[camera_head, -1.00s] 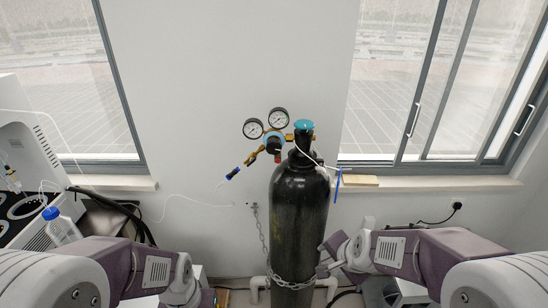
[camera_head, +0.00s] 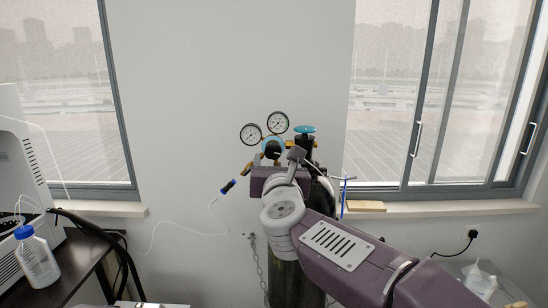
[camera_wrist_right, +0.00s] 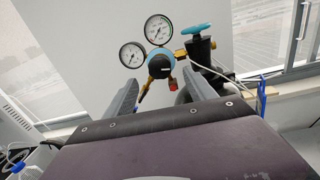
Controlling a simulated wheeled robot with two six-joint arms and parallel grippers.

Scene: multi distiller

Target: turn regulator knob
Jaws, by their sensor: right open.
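The regulator knob, blue with a black front, shows in the head view (camera_head: 272,148) and in the right wrist view (camera_wrist_right: 159,64). It sits below two round gauges (camera_head: 251,133) on the brass regulator. My right gripper (camera_wrist_right: 161,76) is open and empty, with its fingers to the left and right of the knob's lower part in the wrist view. The wrist view does not settle whether the fingers reach around the knob. In the head view my right wrist hides most of the gripper. My left gripper is out of view.
The black gas cylinder (camera_head: 285,283) stands behind my right arm, with a teal valve handwheel (camera_head: 304,129) on top. A chain (camera_head: 259,268) hangs beside it. A thin white tube runs left from the blue-tipped outlet (camera_head: 228,186). A blue-capped bottle (camera_head: 36,257) stands at left.

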